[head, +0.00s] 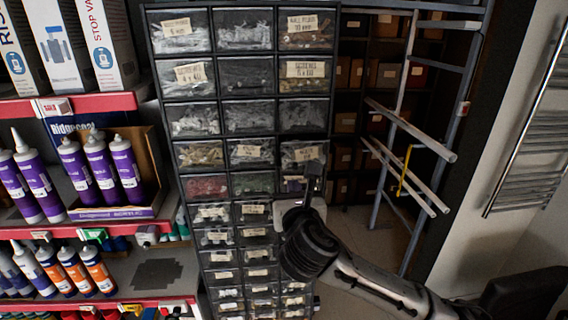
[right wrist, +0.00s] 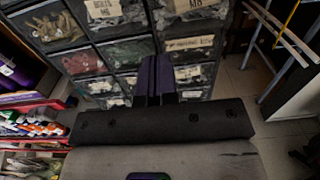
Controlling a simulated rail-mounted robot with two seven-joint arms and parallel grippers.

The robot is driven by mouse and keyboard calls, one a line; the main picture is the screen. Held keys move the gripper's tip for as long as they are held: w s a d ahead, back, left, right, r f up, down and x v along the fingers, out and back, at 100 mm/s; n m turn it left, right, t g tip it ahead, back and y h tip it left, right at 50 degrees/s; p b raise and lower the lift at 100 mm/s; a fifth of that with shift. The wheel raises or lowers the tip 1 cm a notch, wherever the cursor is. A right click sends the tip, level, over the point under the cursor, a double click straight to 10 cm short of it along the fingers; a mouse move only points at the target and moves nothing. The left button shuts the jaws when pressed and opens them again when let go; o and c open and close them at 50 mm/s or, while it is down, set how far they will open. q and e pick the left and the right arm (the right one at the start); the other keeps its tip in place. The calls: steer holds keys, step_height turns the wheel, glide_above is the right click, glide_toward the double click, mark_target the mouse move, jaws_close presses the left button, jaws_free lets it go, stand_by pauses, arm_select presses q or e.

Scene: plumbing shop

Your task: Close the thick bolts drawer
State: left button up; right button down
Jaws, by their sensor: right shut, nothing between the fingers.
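The drawer cabinet (head: 215,148) is a tall black unit with rows of clear-fronted drawers; none carries a label I can read as thick bolts. My right gripper (head: 314,182) is at its right column, partly hidden by my own wrist. In the right wrist view its dark purple fingers (right wrist: 157,76) are together, with nothing between them. They point at the cabinet front, below a drawer labelled M8 (right wrist: 196,14). That labelled drawer (head: 304,155) is just above the gripper in the head view. I cannot tell whether any drawer stands out, or whether the fingers touch one. My left gripper is not in view.
Red-edged shelves (head: 75,104) with purple sealant tubes (head: 97,165) stand close on the left. A metal rack (head: 405,130) with protruding bars stands to the right of the cabinet. A towel radiator (head: 530,130) is on the far right wall. Some floor between is clear.

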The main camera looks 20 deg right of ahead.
mark_target(286, 161)
arm_select(q)
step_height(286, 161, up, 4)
steer(key=p, duration=0.4)
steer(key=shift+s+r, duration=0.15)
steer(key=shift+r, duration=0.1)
arm_select(e)
steer(key=w, duration=0.3)
steer(key=w+d, duration=0.1)
steer(key=w, duration=0.6)
steer(key=shift+w+d, duration=0.15)
steer(key=shift+d, duration=0.15)
